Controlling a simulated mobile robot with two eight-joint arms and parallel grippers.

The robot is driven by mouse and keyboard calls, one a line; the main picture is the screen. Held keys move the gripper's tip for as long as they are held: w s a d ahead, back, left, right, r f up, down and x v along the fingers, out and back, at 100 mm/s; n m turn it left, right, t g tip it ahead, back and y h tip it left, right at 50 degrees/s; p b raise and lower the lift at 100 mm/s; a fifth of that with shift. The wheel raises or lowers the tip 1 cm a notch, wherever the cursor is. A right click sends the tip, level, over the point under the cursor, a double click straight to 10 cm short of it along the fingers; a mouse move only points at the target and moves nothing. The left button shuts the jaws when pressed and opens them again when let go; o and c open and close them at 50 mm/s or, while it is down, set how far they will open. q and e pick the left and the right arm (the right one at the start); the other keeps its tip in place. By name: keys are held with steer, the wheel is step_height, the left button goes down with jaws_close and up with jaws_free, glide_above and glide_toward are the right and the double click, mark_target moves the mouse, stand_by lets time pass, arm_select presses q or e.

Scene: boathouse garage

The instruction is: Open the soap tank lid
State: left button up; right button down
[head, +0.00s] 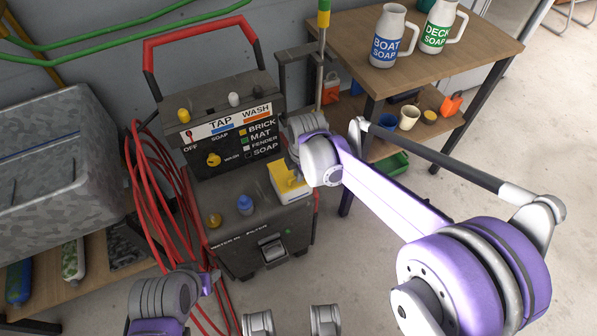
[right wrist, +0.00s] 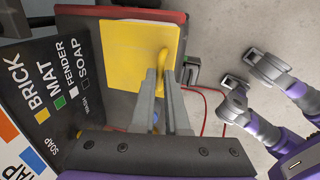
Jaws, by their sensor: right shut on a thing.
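The soap tank lid (head: 284,174) is a small yellow square plate on the right side of the dark washer unit (head: 238,215). It appears flat, with a pale face below its front edge. In the right wrist view the lid (right wrist: 130,50) fills the upper middle, with a yellow handle (right wrist: 160,70) standing up from it. My right gripper (right wrist: 164,88) is shut on this handle, one grey finger on each side. In the head view my right wrist hides part of it. My left arm (head: 165,298) is at the lower left; its finger state is unclear.
The control panel (head: 225,122) with knobs and a red handle frame (head: 200,35) rises behind the lid. Red hoses (head: 160,195) hang left of the unit. A wooden table (head: 455,60) with two soap jugs stands at the right. Concrete floor is clear in front.

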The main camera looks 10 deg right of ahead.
mark_target(292, 172)
steer(key=shift+r, duration=0.15)
stand_by(0.7)
steer(key=shift+w+a+r+g+p, duration=0.2)
steer(key=shift+w+r+g+p, duration=0.3)
steer(key=shift+r+g, duration=0.2)
steer(key=w+r+g, duration=0.1)
steer(key=w+r+g+h+p, duration=0.1)
steer(key=shift+a+r+g, duration=0.1)
steer(key=shift+a+g, duration=0.2)
steer(key=shift+w+a+r+p, duration=0.2)
steer(key=shift+w+r+p, duration=0.2)
steer(key=shift+w, duration=0.15)
steer(key=shift+w+a+r+p, duration=0.15)
steer(key=shift+w+r+p, duration=0.1)
steer(key=shift+w+p, duration=0.2)
steer(key=c, duration=0.9)
jaws_free()
steer(key=shift+w+a+f, duration=0.1)
steer(key=shift+w+f, duration=0.05)
steer(key=shift+w, duration=0.1)
steer(key=shift+s, duration=0.1)
steer(key=shift+r, duration=0.2)
